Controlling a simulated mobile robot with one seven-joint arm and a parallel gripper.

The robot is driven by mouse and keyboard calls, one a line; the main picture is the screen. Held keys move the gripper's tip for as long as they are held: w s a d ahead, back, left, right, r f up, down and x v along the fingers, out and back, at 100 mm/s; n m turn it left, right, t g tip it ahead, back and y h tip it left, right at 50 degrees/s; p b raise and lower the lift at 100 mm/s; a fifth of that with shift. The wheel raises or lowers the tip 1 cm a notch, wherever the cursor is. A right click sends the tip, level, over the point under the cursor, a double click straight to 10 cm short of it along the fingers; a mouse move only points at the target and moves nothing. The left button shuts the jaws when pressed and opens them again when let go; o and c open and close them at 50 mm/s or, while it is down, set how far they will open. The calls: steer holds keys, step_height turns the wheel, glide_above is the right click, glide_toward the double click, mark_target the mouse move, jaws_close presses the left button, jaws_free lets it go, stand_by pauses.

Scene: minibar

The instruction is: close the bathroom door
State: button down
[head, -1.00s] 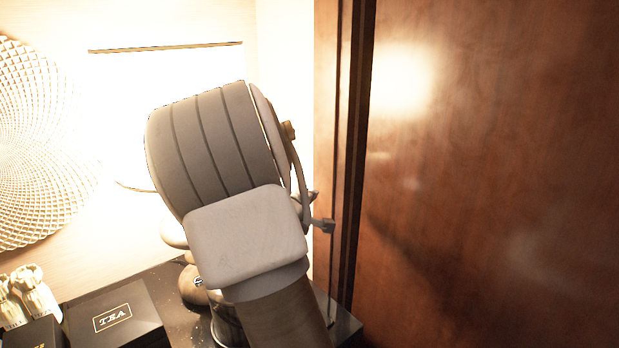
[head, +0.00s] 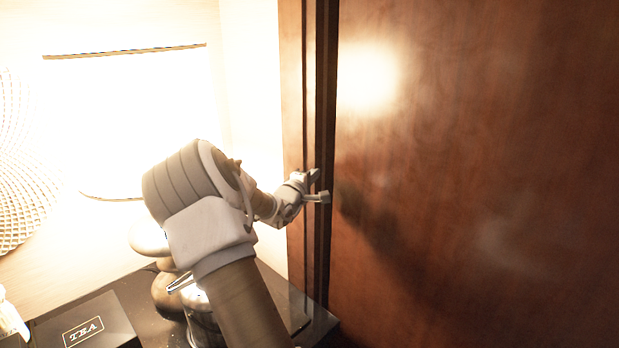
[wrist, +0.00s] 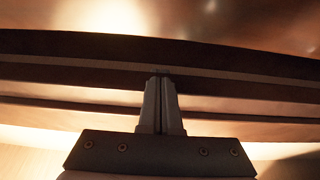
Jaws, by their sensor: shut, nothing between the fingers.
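A large reddish-brown wooden door panel (head: 480,180) fills the right half of the head view. Its dark vertical edge and frame strips (head: 322,120) run along its left side. My gripper (head: 318,187) is at these strips, at the left edge of the panel. In the wrist view my gripper (wrist: 161,80) is shut with its fingers together and nothing between them. Its tips point at the dark strips (wrist: 60,45), which cross that view sideways. I cannot tell whether the tips touch them. No door handle shows.
A dark counter (head: 150,300) lies at the lower left with a black tea box (head: 85,325) and a rounded metal pot (head: 200,320) close to my arm. A patterned round wall ornament (head: 20,170) and a bright wall panel are at the left.

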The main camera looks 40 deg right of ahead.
steer(key=shift+s+d+p, duration=0.15)
steer(key=shift+s+d, duration=0.05)
steer(key=shift+s, duration=0.8)
steer(key=shift+s+d+p, duration=0.15)
steer(key=shift+s, duration=0.8)
steer(key=shift+s+d+f, duration=0.1)
